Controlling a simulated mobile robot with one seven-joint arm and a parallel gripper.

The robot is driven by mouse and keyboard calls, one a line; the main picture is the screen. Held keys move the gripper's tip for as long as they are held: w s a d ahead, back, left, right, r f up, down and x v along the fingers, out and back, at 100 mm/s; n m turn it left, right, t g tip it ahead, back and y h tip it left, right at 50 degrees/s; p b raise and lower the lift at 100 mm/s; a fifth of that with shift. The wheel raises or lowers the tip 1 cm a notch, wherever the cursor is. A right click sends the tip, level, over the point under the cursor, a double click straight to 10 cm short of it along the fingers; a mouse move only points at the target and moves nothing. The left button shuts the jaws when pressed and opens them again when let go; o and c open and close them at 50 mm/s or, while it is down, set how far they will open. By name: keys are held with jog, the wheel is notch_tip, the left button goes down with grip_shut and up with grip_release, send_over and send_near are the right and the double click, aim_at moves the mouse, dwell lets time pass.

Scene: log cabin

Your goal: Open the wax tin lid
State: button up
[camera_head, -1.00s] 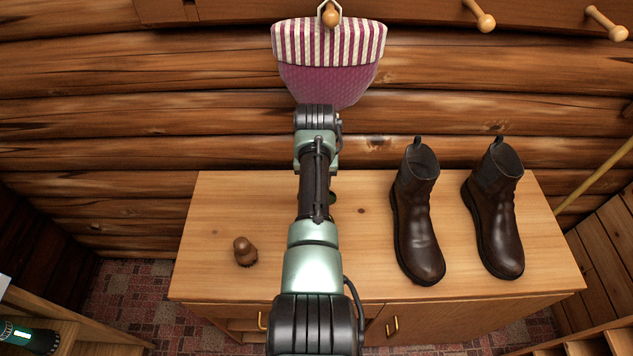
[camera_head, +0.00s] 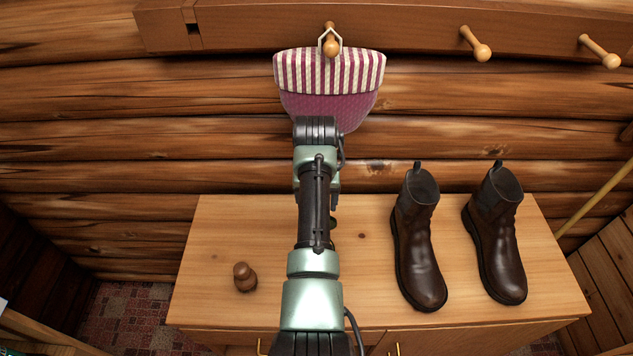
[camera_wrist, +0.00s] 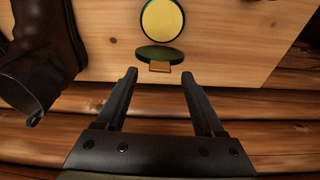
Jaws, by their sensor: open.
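The wax tin shows in the wrist view as a round yellow face with a green rim (camera_wrist: 162,19), lying on the wooden bench top. Against its near side is a tilted green disc (camera_wrist: 158,53) with a small gold tab (camera_wrist: 160,67); it looks like the lid standing open from the tin. My gripper (camera_wrist: 159,76) is open, its two fingers apart on either side of the tab, with nothing held between them. I cannot tell whether it touches the lid. In the head view my arm hides the tin and gripper.
The bench (camera_head: 250,225) carries a brown wooden-looking knobbed object (camera_head: 244,277) at left and two dark boots (camera_head: 419,240) (camera_head: 495,235) at right. A striped pink bag (camera_head: 330,75) hangs from a peg on the log wall behind. Bare bench top lies between.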

notch_tip(320, 180, up, 9)
jog(key=s, duration=0.1)
jog(key=shift+s+b, duration=0.4)
jog(key=shift+a, duration=0.1)
